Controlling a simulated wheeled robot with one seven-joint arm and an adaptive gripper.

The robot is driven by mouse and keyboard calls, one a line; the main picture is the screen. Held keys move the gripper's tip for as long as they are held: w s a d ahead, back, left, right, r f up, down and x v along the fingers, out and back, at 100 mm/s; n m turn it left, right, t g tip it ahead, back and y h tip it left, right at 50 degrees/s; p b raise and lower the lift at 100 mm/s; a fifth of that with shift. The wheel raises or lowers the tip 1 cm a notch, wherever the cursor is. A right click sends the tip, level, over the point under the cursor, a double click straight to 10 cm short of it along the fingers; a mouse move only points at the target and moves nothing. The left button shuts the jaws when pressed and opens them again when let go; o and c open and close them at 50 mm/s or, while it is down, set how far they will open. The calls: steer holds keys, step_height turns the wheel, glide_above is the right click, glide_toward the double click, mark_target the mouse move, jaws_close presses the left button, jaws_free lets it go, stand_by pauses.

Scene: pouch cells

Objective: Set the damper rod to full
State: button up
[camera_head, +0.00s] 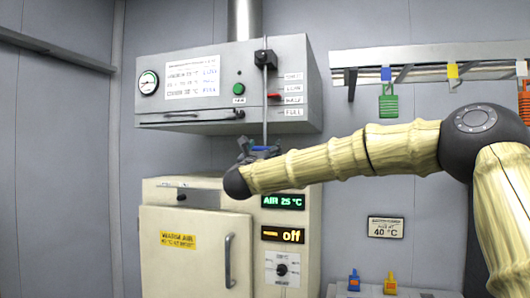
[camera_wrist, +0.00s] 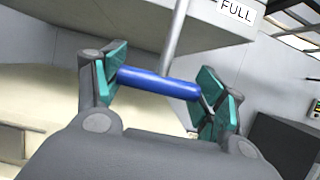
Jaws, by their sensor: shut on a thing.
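The damper rod (camera_head: 265,105) is a thin grey upright rod in front of the grey hood (camera_head: 205,118). It runs down from a black block (camera_head: 265,57) to a blue crossbar handle (camera_wrist: 158,83). My gripper (camera_head: 258,151) is shut on this handle below the hood, with teal pads at both ends of the bar in the wrist view. A red pointer (camera_head: 274,96) stands beside the scale labels, close to the third label and above the lowest one, FULL (camera_head: 292,112). FULL also shows in the wrist view (camera_wrist: 236,11). My wrist partly hides the handle in the head view.
A rack (camera_head: 430,54) with coloured tags hangs at right, near a "40 °C" sign (camera_head: 385,227). A green button (camera_head: 239,88) is on the hood.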

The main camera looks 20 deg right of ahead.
steer(key=shift+f+b, duration=2.95)
steer(key=shift+b, duration=0.05)
steer(key=shift+f, duration=0.1)
steer(key=o, duration=1.5)
steer(key=shift+d, duration=0.1)
steer(key=shift+c, duration=0.2)
steer(key=shift+s, duration=0.1)
steer(key=v, duration=1.2)
steer(key=shift+r, duration=0.2)
